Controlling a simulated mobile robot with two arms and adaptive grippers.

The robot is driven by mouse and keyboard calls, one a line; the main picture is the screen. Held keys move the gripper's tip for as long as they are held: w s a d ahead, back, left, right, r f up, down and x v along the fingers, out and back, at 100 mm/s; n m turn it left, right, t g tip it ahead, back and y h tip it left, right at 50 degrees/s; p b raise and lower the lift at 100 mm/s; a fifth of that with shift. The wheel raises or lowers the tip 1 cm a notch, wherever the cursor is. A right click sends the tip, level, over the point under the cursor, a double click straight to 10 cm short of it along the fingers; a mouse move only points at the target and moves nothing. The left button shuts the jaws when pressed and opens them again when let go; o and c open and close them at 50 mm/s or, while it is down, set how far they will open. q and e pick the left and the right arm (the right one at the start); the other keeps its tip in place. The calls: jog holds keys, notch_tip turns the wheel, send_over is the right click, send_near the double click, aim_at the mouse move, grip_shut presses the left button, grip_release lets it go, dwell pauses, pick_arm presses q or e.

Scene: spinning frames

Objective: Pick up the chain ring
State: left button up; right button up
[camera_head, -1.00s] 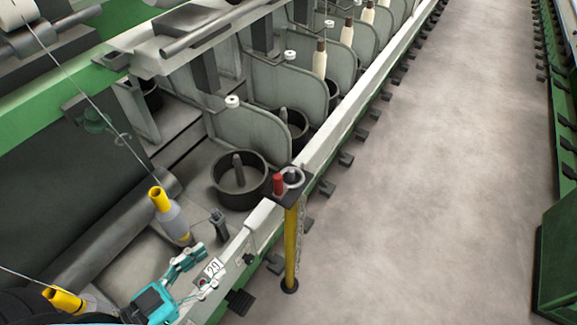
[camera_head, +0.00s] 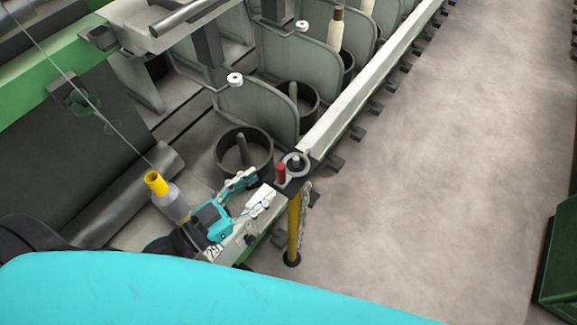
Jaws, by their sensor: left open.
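The chain ring (camera_head: 297,162) is a grey ring on a small black plate at the top of a yellow post (camera_head: 294,230). A light chain (camera_head: 304,215) hangs down beside the post. A red piece (camera_head: 281,172) stands on the same plate, left of the ring. My left gripper (camera_head: 261,186) is open, its two fingers pointing up and right. It is just left of and below the plate, apart from the ring in the picture, with nothing visible between its fingers. My right gripper is not in view.
A yellow-topped bobbin (camera_head: 165,195) stands left of my gripper. A dark round pot (camera_head: 245,152) sits behind it, with grey dividers (camera_head: 258,105) beyond. The pale machine rail (camera_head: 350,105) runs to the upper right. The floor (camera_head: 430,170) at right is clear. My teal arm covers the bottom.

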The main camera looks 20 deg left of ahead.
aim_at(282, 173)
pick_arm(q)
jog(key=shift+x, duration=0.8)
jog(key=shift+w+d, duration=0.1)
jog(key=shift+w, duration=0.05)
jog(key=x, duration=0.3)
jog(key=p+x, duration=0.1)
jog(key=x, duration=0.1)
jog(key=shift+f, duration=0.35)
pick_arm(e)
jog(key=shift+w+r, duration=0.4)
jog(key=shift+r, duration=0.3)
pick_arm(q)
grip_shut()
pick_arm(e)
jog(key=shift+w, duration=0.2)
